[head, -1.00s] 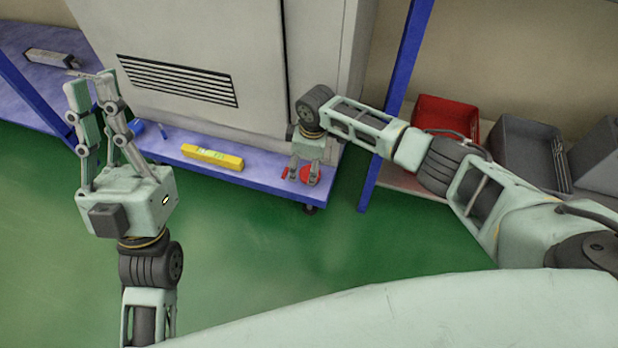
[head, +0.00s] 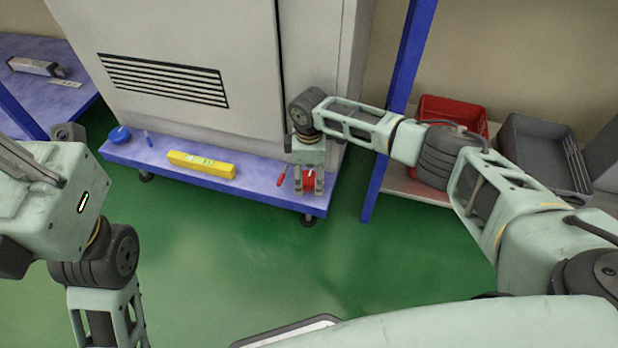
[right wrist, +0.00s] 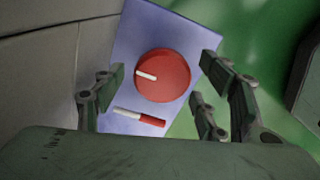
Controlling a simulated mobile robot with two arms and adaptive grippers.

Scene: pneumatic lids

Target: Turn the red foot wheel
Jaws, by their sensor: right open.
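The red foot wheel (right wrist: 165,82) is a round disc with a white mark, on the right end of the blue plinth (right wrist: 132,45). In the head view the wheel (head: 309,178) is partly hidden behind my right gripper (head: 309,190). In the right wrist view my right gripper (right wrist: 155,90) is open, with its fingers on either side of the wheel and visible gaps at both sides.
A yellow level (head: 202,165), a blue round object (head: 120,134) and a grey cabinet (head: 190,45) are on the plinth. A blue post (head: 398,120) and red bin (head: 453,112) stand right. Green floor is clear in front.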

